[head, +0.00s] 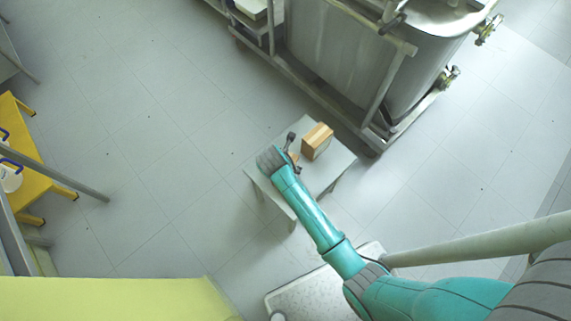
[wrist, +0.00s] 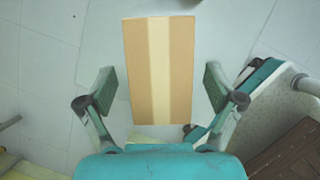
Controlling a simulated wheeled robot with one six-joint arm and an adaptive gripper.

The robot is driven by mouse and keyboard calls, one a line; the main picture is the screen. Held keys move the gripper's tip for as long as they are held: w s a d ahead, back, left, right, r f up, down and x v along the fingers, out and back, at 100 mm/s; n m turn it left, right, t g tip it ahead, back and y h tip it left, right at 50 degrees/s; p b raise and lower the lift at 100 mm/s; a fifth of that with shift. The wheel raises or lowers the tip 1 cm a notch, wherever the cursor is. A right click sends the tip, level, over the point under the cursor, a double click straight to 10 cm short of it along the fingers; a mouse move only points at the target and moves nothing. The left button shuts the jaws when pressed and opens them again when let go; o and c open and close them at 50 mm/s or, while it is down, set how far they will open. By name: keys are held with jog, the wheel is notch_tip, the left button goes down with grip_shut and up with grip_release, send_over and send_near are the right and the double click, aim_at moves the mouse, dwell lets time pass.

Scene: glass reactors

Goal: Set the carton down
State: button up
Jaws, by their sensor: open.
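The carton (head: 317,141) is a small brown box with a paler tape stripe. In the head view it stands on a small light grey table (head: 335,168), near its far right side. My gripper (head: 292,146) is just left of the carton, over the same table. In the wrist view the carton (wrist: 158,70) lies ahead of and between the fingers of my gripper (wrist: 160,88). The fingers are spread, with a gap on each side of the carton. The carton's underside is hidden in both views.
A large steel tank (head: 345,60) on a wheeled frame stands just behind the table. A yellow stool (head: 38,165) is at the left. A yellow-green surface (head: 110,300) fills the lower left. The floor between is clear.

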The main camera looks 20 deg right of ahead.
jog(key=v, duration=1.1)
jog(key=s+d+f+m+t+y, duration=0.1)
jog(key=s+d+m+t, duration=0.15)
jog(key=s+m, duration=0.45)
jog(key=s+d+f+m+t+y, duration=0.1)
jog(key=s+m+t+y, duration=0.2)
jog(key=s, duration=0.7)
jog(key=s+r+m+t, duration=0.3)
jog(key=s+r+m, duration=0.4)
jog(key=r, duration=0.4)
jog(key=s+r+m+t, duration=0.3)
jog(key=s+r+m, duration=0.5)
jog(key=r+m, duration=0.1)
jog(key=shift+r+h, duration=0.3)
jog(key=shift+r, duration=0.6)
jog(key=shift+s+d, duration=0.15)
